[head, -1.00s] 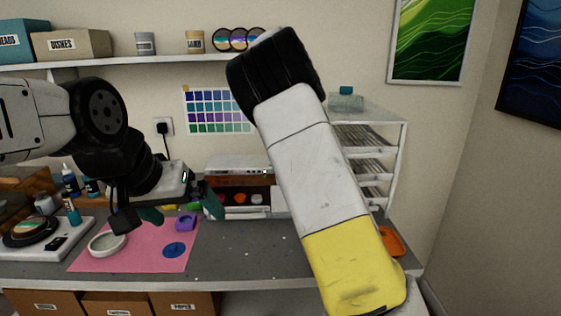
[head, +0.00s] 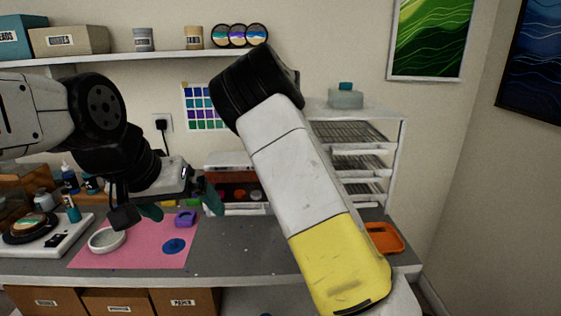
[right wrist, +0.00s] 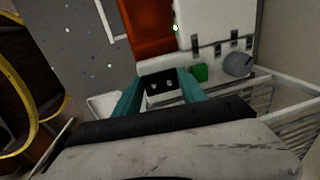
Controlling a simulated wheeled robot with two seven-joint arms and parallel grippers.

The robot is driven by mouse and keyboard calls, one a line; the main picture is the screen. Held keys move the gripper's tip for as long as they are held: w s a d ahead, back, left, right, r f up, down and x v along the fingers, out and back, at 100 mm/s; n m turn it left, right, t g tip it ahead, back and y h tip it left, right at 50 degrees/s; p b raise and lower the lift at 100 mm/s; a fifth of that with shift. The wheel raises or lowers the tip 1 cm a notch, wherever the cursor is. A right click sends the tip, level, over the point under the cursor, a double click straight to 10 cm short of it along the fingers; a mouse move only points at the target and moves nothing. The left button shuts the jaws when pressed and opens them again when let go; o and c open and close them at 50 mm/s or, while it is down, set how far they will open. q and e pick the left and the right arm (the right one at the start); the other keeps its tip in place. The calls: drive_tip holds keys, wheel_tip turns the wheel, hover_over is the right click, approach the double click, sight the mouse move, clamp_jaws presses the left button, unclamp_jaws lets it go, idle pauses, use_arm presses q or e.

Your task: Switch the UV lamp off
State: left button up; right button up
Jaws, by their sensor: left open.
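The UV lamp appears to be the white-topped box with a red-orange front (head: 228,161) at the back of the bench, partly behind my right arm. In the right wrist view, a white housing (right wrist: 207,17) with a red-orange panel (right wrist: 149,27), a green button (right wrist: 200,73) and a grey knob (right wrist: 238,65) lies beyond my right gripper (right wrist: 160,78). Its teal fingers are apart, with a dark piece bearing two light dots between them; contact cannot be told. My left gripper (head: 181,206) is open and empty above the pink mat.
The pink mat (head: 130,255) holds a white ring (head: 106,240), a purple piece (head: 186,219) and a blue disc (head: 174,246). A white drying rack (head: 397,165) and an orange tray (head: 384,238) stand at the right. Bare grey bench (head: 235,250) lies between.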

drive_tip(key=c, duration=0.9)
drive_tip(key=shift+w+g, duration=0.25)
drive_tip(key=shift+g, duration=0.45)
drive_tip(key=shift+r, duration=0.1)
drive_tip(key=o, duration=1.4)
drive_tip(key=shift+s+r, duration=0.1)
drive_tip(key=shift+r, duration=3.8)
